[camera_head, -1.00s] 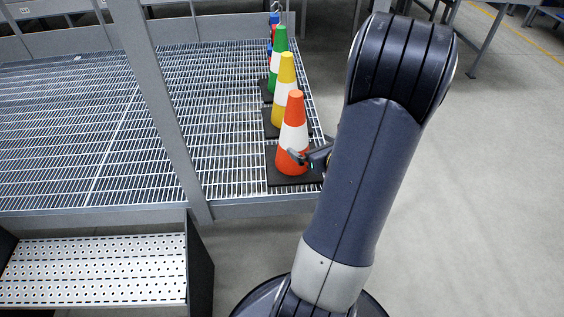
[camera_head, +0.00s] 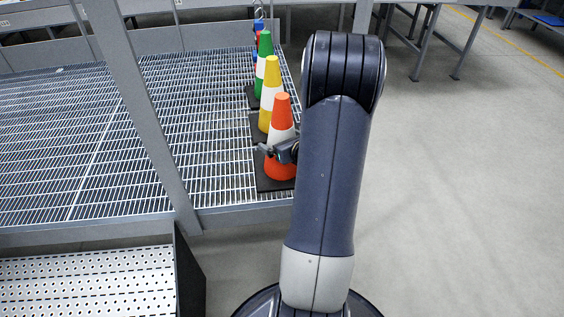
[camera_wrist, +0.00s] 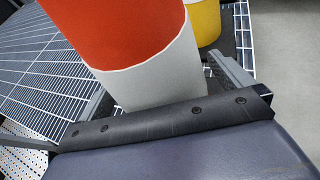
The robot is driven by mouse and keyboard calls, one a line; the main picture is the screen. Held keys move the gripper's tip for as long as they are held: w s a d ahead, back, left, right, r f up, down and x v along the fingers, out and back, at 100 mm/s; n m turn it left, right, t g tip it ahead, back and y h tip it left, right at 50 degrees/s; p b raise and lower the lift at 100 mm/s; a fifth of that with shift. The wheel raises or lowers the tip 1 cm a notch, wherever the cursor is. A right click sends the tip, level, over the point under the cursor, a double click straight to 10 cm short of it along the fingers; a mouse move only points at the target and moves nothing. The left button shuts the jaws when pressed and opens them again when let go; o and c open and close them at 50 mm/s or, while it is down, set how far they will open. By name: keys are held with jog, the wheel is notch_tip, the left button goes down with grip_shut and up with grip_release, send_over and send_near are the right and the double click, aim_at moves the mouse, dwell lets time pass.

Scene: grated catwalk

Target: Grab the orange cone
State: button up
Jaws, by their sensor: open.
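The orange cone (camera_head: 282,112) has a white band and a black square base (camera_head: 268,185). It stands upright at the near right corner of the grated platform. My gripper (camera_head: 276,152) is open at the cone's lower half, with its fingers in front of the cone in the head view. In the wrist view the cone (camera_wrist: 125,30) fills the upper middle, and my gripper (camera_wrist: 165,88) has one finger on each side of its white band. Whether the fingers touch the cone cannot be told. My arm hides the right edge of the base.
A yellow cone (camera_head: 272,76) stands close behind the orange one, with a green cone (camera_head: 264,50) and a blue object (camera_head: 257,28) beyond. A grey post (camera_head: 135,100) rises at the left. Perforated steps (camera_head: 90,280) lie front left. Open floor (camera_head: 460,180) is at the right.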

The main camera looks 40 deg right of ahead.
jog(key=shift+c, duration=0.6)
jog(key=c, duration=1.7)
